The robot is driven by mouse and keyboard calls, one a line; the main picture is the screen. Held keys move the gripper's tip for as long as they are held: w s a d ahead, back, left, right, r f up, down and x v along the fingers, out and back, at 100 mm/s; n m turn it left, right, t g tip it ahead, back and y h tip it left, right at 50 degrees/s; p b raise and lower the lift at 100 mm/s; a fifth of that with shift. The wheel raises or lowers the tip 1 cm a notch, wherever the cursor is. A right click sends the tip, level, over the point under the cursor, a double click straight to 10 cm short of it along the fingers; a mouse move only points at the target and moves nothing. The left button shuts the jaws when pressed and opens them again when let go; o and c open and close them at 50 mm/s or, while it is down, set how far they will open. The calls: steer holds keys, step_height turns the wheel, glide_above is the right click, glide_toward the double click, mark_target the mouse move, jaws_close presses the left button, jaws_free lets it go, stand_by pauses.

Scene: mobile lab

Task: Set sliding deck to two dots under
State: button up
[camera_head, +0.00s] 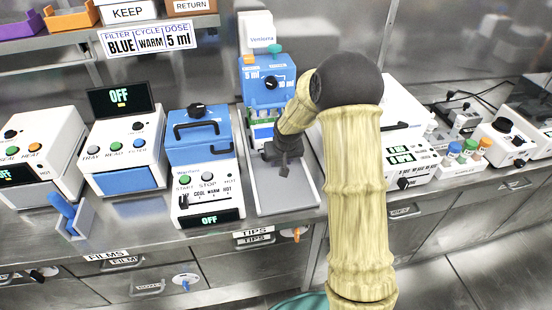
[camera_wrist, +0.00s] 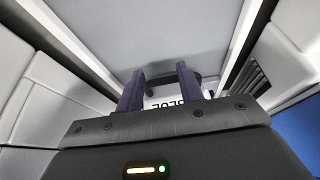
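The sliding deck (camera_head: 285,197) is a flat grey tray with a pale rim, reaching forward from under the blue-and-white dispensing machine (camera_head: 265,85). My gripper (camera_head: 283,168) points down over the deck, close to the machine's front. In the wrist view, my gripper's two dark purple fingers (camera_wrist: 160,74) stand apart. A dark handle-like bar (camera_wrist: 208,81) lies by the fingertips; I cannot tell whether they touch it. A white label (camera_wrist: 168,103), apparently reading "BLUE", shows partly between the fingers. A grey surface (camera_wrist: 165,35) lies beyond. I cannot make out any dot marks.
A blue-and-white heater box (camera_head: 203,160) stands close left of the deck, and a white machine with green displays (camera_head: 402,150) stands to the right. Tubes with coloured caps (camera_head: 468,150) stand farther right. A sign (camera_head: 150,39) reads BLUE, WARM, 5 ml.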

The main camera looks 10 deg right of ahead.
steer(key=o, duration=0.3)
steer(key=shift+w, duration=0.15)
steer(key=o, duration=0.8)
steer(key=shift+w+a, duration=0.15)
steer(key=shift+a, duration=0.15)
steer(key=shift+w+a, duration=0.2)
steer(key=shift+w, duration=0.05)
steer(key=shift+s+r, duration=0.2)
steer(key=shift+r, duration=0.15)
steer(key=p+v, duration=0.1)
steer(key=v, duration=1.5)
steer(key=shift+s+r, duration=0.1)
steer(key=shift+r, duration=0.2)
